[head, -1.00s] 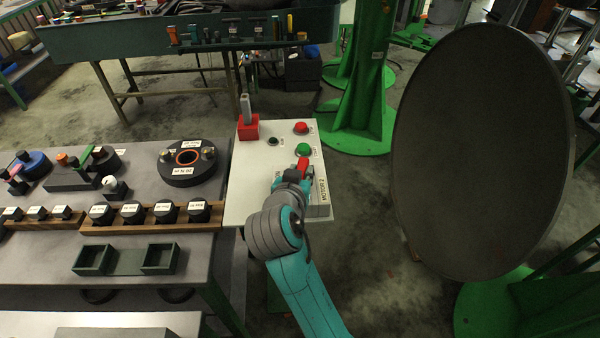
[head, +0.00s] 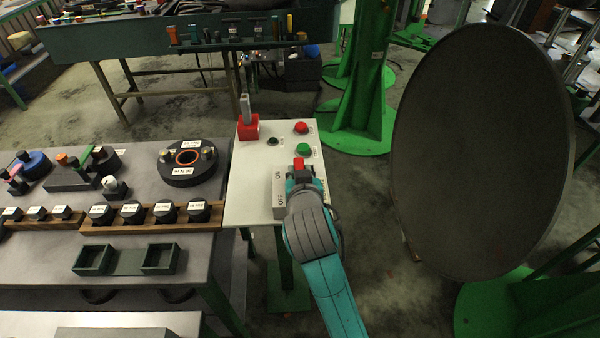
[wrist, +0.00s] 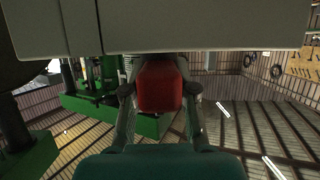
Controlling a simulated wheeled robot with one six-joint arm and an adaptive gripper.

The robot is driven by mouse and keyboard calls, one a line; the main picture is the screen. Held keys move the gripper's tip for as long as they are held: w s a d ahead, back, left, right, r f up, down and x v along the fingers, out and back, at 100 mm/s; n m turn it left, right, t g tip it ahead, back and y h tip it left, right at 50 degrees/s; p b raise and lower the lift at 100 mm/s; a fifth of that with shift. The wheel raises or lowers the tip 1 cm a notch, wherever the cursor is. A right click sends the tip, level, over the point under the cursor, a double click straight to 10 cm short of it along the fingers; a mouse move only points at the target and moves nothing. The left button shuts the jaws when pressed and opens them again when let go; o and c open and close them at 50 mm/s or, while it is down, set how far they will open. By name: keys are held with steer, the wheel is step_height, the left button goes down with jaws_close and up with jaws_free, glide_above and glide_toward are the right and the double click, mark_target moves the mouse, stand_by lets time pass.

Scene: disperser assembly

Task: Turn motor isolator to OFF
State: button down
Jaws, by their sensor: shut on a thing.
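The motor isolator is a grey box (head: 279,200) on the pale panel, with ON and OFF labels showing on its left part. Its red handle (head: 298,163) sticks up past my gripper (head: 300,176), which covers much of the box's right part. In the wrist view the red handle (wrist: 160,86) sits between the two fingers of my gripper (wrist: 160,95), which is shut on it. A grey surface (wrist: 160,30) spans the top of that view. The handle's pivot is hidden.
A red button (head: 301,128), a green button (head: 304,149) and a red block with a grey lever (head: 247,128) stand on the panel (head: 240,200). A workbench (head: 50,240) with parts lies left. A large dark disc (head: 480,150) stands right.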

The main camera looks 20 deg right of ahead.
steer(key=c, duration=0.9)
jaws_free()
steer(key=shift+v, duration=3.75)
